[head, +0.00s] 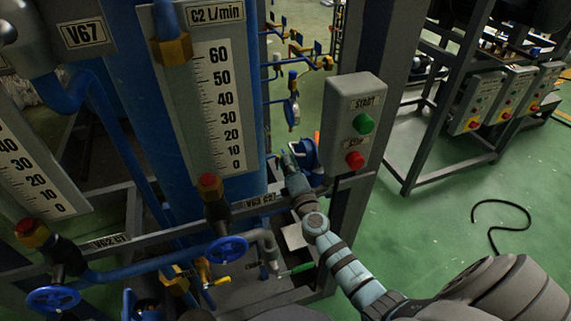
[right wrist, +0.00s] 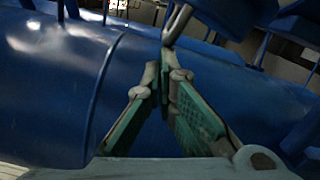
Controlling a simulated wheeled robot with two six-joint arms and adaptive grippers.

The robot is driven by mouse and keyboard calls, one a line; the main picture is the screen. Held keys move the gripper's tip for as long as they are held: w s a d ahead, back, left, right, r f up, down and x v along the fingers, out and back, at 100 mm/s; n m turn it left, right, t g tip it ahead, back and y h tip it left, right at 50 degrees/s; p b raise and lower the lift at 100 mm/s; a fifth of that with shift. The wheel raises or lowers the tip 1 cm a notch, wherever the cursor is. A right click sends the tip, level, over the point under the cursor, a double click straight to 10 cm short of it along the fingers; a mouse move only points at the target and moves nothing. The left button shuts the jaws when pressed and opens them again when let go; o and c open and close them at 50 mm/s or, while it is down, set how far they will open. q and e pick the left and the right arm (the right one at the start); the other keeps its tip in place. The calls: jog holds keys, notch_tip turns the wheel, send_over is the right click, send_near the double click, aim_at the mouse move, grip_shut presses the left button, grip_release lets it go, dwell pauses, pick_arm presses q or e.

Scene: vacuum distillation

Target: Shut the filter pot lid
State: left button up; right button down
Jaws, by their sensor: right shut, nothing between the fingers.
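My right gripper (head: 288,160) reaches in from the lower right, behind the front frame and left of the start/stop box. In the right wrist view its fingers (right wrist: 166,75) are closed to a point with nothing between them. A large rounded blue body (right wrist: 60,85), which may be the filter pot or its lid, lies beyond and around the fingertips. A thin grey rod (right wrist: 178,22) rises just past the tips; I cannot tell whether they touch. A small blue part (head: 309,153) beside the gripper is partly hidden. The lid's position is not clear. My left gripper is not in view.
The start/stop box (head: 352,128) stands right beside my arm on a grey upright. A gauge panel (head: 218,100), a blue column and a horizontal bar with blue handwheels (head: 227,250) are to the left. Green floor (head: 455,230) is open at right, with a black hose (head: 503,228).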

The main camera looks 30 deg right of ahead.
aim_at(304, 153)
jog(key=shift+r, duration=0.1)
jog(key=shift+s+d+r+m+p, duration=0.15)
jog(key=shift+d+r+m, duration=0.2)
jog(key=shift+d+m, duration=0.5)
jog(key=shift+s+d+r+m+p, duration=0.15)
jog(key=shift+d+r+m, duration=0.2)
jog(key=shift+d+m, duration=0.45)
jog(key=shift+s+d+r+m+p, duration=0.15)
jog(key=shift+d+r+m, duration=0.2)
jog(key=shift+d+m, duration=0.5)
jog(key=shift+a, duration=0.15)
jog(key=shift+s+a, duration=0.1)
